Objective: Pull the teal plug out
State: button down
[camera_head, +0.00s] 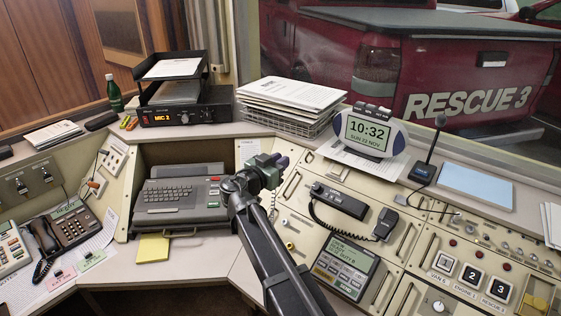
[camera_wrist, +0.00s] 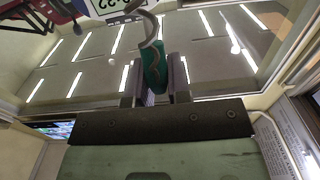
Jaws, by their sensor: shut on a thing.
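The teal plug (camera_wrist: 153,66) sits between the two fingers of my gripper (camera_wrist: 154,88) in the wrist view. The fingers are shut on its sides. A grey cable (camera_wrist: 153,30) curves up from the plug's far end. In the head view my gripper (camera_head: 268,165) is over the console, between the grey keyboard unit and the slanted panel. The plug cannot be made out there. No socket shows at the plug in either view, so I cannot tell from this whether it is seated.
The keyboard unit (camera_head: 181,195) is left of my gripper. A paper stack in a wire tray (camera_head: 290,98) and an oval clock (camera_head: 370,134) stand behind it. A handset radio (camera_head: 340,201) is on the panel to the right. The window (camera_head: 430,60) lies beyond.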

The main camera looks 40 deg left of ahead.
jog(key=r+p, duration=0.1)
jog(key=s+r+p, duration=0.2)
jog(key=shift+r+p, duration=0.3)
jog(key=shift+r, duration=0.05)
jog(key=shift+f, duration=0.1)
